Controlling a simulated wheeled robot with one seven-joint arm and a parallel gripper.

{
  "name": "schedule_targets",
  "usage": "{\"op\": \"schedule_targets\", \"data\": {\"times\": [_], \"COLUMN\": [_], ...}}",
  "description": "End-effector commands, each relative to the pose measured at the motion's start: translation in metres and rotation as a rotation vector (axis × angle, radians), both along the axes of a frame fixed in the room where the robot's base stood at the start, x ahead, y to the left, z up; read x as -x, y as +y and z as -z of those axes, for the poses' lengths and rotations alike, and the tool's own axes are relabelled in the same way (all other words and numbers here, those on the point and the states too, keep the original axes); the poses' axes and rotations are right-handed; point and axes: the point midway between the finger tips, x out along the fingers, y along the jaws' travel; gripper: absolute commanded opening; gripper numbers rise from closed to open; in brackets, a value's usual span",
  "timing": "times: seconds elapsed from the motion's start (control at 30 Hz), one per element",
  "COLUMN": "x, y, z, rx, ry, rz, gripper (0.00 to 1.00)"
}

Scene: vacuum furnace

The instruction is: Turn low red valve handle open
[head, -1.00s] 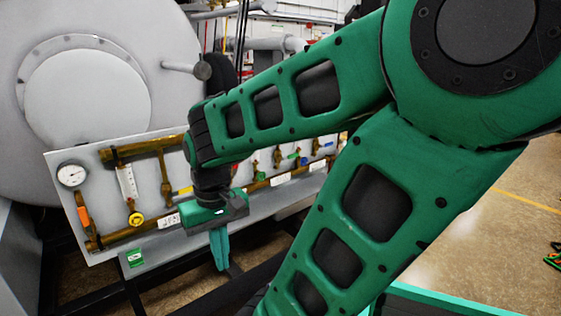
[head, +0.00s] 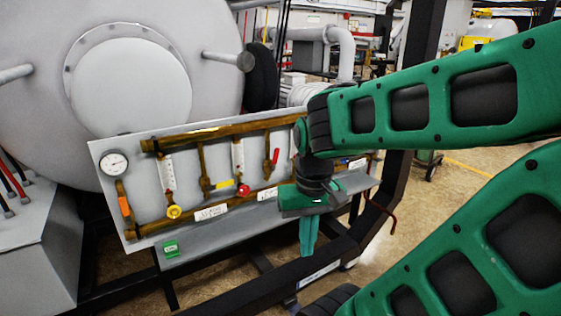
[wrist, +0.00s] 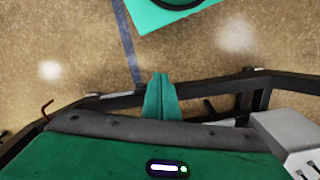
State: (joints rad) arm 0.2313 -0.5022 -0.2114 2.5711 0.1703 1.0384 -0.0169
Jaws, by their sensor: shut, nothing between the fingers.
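A round red knob (head: 243,190) sits low on the piping panel, just left of my gripper in the head view. A red lever (head: 276,157) stands upright on the pipe to its right. A thin dark red bent rod (head: 380,208) sticks out low past the panel's right end; a similar red hook (wrist: 47,108) shows at left in the wrist view. I cannot tell which is the task's handle. My gripper (head: 308,250) is shut and empty, pointing down in front of the panel's lower edge, apart from these parts. Its closed fingers (wrist: 160,88) hang over the floor and frame.
The grey panel (head: 130,205) carries brass pipes, a round gauge (head: 115,163), a yellow knob (head: 174,211) and a yellow lever (head: 221,184). My wrist hides some of its right part. A black frame (head: 325,262) runs below. Open floor (head: 465,185) lies at right.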

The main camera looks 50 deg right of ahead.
Motion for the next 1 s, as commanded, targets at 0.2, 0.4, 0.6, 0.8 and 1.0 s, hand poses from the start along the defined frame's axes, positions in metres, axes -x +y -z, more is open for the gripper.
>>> {"op": "schedule_targets", "data": {"times": [0.2, 0.4, 0.6, 0.8, 1.0], "x": [-0.064, -0.153, -0.233, -0.296, -0.326], "y": [-0.014, -0.011, -0.010, -0.037, -0.111], "z": [0.026, 0.055, 0.065, 0.050, 0.023], "rx": [0.004, -0.070, -0.202, -0.354, -0.481], "ry": [-0.120, -0.350, -0.620, -0.916, -1.210], "rz": [-0.044, -0.049, 0.056, 0.290, 0.662], "gripper": [0.00, 0.00, 0.00, 0.00, 0.00]}}
